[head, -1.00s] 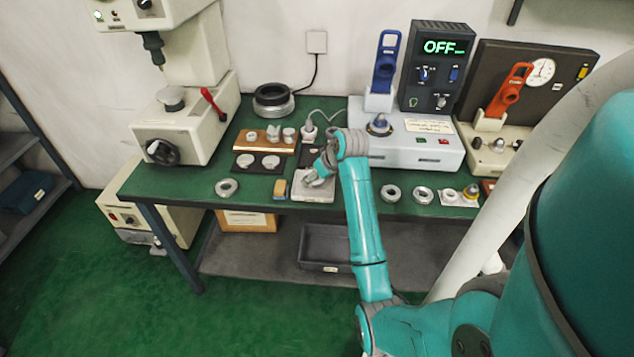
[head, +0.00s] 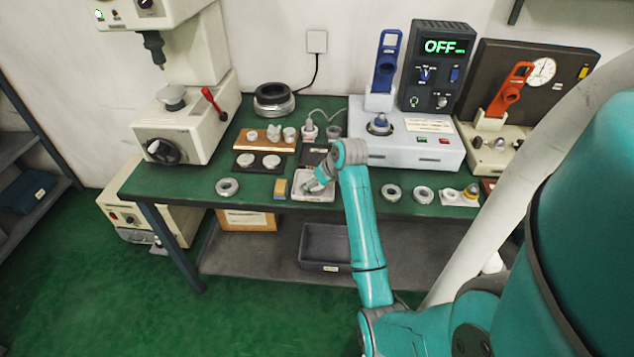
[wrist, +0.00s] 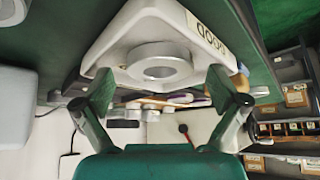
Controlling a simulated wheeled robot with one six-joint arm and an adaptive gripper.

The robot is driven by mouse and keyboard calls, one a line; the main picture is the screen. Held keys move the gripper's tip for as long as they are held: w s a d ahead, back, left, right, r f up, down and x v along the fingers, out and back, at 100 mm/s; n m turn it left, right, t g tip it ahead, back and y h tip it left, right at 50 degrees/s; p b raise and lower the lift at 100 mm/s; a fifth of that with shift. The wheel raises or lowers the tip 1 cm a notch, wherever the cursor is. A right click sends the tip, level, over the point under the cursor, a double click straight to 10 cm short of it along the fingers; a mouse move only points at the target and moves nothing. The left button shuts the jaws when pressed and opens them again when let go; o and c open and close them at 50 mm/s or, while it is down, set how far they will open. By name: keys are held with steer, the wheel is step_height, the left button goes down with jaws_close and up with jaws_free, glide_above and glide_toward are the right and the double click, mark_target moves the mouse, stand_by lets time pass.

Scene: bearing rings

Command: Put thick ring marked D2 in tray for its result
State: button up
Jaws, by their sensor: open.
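A thick silver ring (wrist: 160,64) lies flat in a white tray (wrist: 122,35) whose label reads GOOD, upside down in the wrist view. No mark on the ring is legible. My gripper (wrist: 162,88) is open, with one finger on each side of the ring and gaps between fingers and ring. In the head view the white tray (head: 326,197) sits at the front of the green bench, and my gripper (head: 315,186) is over it. My arm and hand hide most of the ring there.
Loose rings lie on the bench: one left (head: 227,187), two right (head: 391,193) (head: 423,195). A yellow-and-grey block (head: 280,189) stands just left of the tray. Instruments fill the bench's back. A grey bin (head: 325,247) is on the lower shelf.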

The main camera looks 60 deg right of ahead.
steer(key=v, duration=1.2)
steer(key=w+a+f+t, duration=0.2)
steer(key=w+a+f, duration=0.1)
steer(key=a+f, duration=0.95)
steer(key=s+a+f+t+h, duration=0.1)
steer(key=s+a+f, duration=0.1)
steer(key=a, duration=0.5)
steer(key=s+a+f, duration=0.2)
steer(key=a, duration=0.5)
steer(key=s+a+r+n+t, duration=0.2)
steer(key=s+a+t, duration=0.1)
steer(key=s+a, duration=0.7)
steer(key=s+a+r+n+t+y, duration=0.2)
steer(key=s+a+r, duration=0.3)
steer(key=s+r, duration=0.4)
steer(key=s+y, duration=0.1)
steer(key=s, duration=0.2)
steer(key=shift+a+r+t, duration=0.3)
steer(key=shift+a, duration=0.1)
steer(key=shift+s, duration=0.15)
